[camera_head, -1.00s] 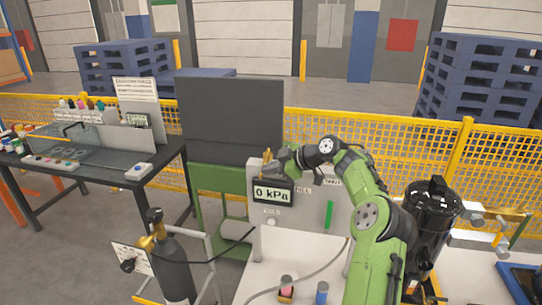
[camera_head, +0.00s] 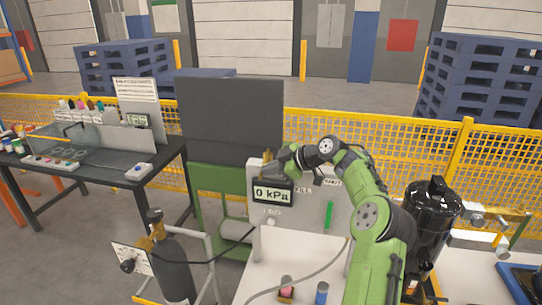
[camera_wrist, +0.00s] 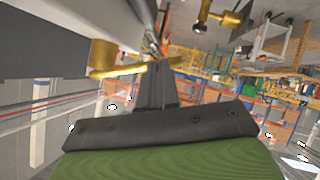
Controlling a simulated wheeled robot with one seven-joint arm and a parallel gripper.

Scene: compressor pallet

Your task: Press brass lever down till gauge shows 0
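The gauge (camera_head: 272,194) on the grey panel box reads 0 kPa in the head view. The brass lever (camera_head: 266,155) shows at the top left of that box, partly hidden by my gripper (camera_head: 279,160). In the wrist view, the brass lever (camera_wrist: 125,70) runs out from its round brass pivot and across the tip of my gripper (camera_wrist: 157,66). The fingers look closed together, with their tips at the lever and seemingly touching it. The lever does not appear clamped between them.
A green strip (camera_head: 329,214) marks the box front. A white bench (camera_head: 262,272) in front carries a hose and small pink and blue items. A black tank (camera_head: 432,220) stands to the right of my arm. A dark gas cylinder (camera_head: 172,262) stands at the lower left.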

